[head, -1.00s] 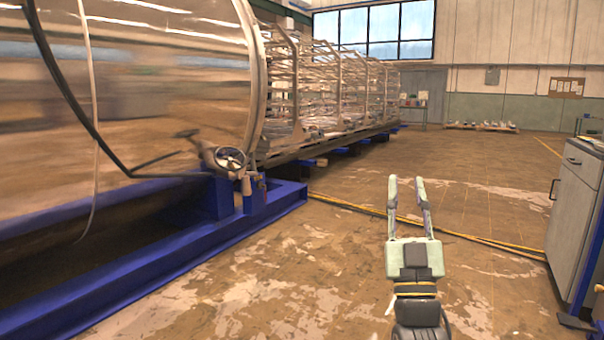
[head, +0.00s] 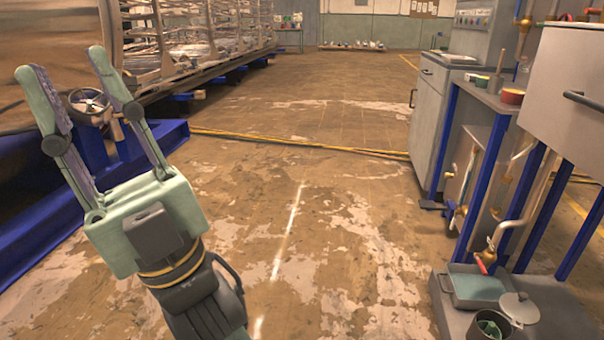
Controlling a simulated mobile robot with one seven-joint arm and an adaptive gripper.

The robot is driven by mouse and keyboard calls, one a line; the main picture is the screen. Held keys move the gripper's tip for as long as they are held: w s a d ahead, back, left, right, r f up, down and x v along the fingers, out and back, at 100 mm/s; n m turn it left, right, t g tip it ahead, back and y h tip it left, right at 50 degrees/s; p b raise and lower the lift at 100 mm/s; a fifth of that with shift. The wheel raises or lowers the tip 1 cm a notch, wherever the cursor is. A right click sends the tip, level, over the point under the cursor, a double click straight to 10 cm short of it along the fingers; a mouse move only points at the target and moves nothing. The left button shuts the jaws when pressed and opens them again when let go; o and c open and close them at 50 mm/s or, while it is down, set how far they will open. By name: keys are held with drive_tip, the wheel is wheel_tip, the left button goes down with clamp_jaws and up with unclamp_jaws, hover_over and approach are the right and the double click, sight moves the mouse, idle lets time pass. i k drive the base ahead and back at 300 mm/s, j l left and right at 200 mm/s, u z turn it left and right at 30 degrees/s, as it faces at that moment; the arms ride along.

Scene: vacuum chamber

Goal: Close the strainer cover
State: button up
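A grey round cover with a knob (head: 519,308) shows at the bottom right of the head view, probably the strainer cover. It is beside a dark round pot (head: 488,327), which looks like the strainer body. The pot's top is uncovered and something green shows inside; the frame's lower edge cuts it off. I cannot tell whether the cover is hinged to the pot. My gripper (head: 64,65) is at the left of the view, fingers spread and empty, far from the cover.
A shallow tray (head: 447,284) sits behind the pot on a low grey platform (head: 452,318). Blue posts (head: 487,180), pipes and a red-handled valve (head: 486,262) stand close by. A grey cabinet (head: 437,115) is behind. The floor in the middle is clear; a yellow cable (head: 300,143) crosses it.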

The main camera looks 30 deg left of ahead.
sight(515, 306)
drive_tip(key=i+z, duration=0.3)
drive_tip(key=i, duration=0.2)
drive_tip(key=i+j+z, duration=0.25)
drive_tip(key=i, duration=0.3)
drive_tip(key=i+j+z, duration=0.1)
drive_tip(key=i+z, duration=0.2)
drive_tip(key=i, duration=0.2)
